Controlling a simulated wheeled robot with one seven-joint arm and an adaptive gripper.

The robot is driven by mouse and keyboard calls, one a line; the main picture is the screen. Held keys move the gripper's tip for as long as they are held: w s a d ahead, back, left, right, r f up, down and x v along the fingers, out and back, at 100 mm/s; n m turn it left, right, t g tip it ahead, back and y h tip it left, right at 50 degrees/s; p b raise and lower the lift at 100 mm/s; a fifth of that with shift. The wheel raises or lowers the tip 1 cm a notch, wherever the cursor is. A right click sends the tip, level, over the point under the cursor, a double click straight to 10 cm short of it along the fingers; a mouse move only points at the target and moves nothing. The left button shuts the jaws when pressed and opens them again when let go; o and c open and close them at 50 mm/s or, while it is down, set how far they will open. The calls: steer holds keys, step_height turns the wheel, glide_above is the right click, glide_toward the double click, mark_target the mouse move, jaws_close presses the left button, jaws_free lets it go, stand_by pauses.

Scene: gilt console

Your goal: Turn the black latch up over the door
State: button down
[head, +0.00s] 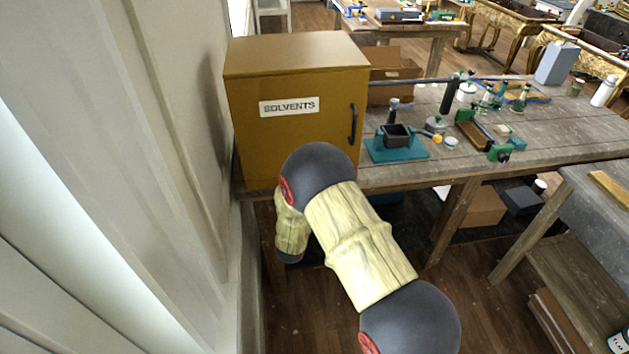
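The mustard-yellow cabinet (297,65) with a "SOLVENTS" label stands at the left end of the workbench in the head view. Its front door (290,140) looks closed. A black upright bar (352,125) is fixed near the door's right edge. It is the only black fitting I can see on the door, and I cannot tell whether it is the latch or a handle. My arm rises in front of the cabinet, its dark rounded joint covering the door's lower right. My gripper does not show. Nothing visible of my arm clearly touches the bar.
The wooden workbench (540,135) extends right. A teal-based vise (396,147), an open cardboard box (393,72) and several small tools and bottles stand on it. A pale wall (205,150) is close on the left. Brown floor (310,320) shows below, and a grey table (590,220) at right.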

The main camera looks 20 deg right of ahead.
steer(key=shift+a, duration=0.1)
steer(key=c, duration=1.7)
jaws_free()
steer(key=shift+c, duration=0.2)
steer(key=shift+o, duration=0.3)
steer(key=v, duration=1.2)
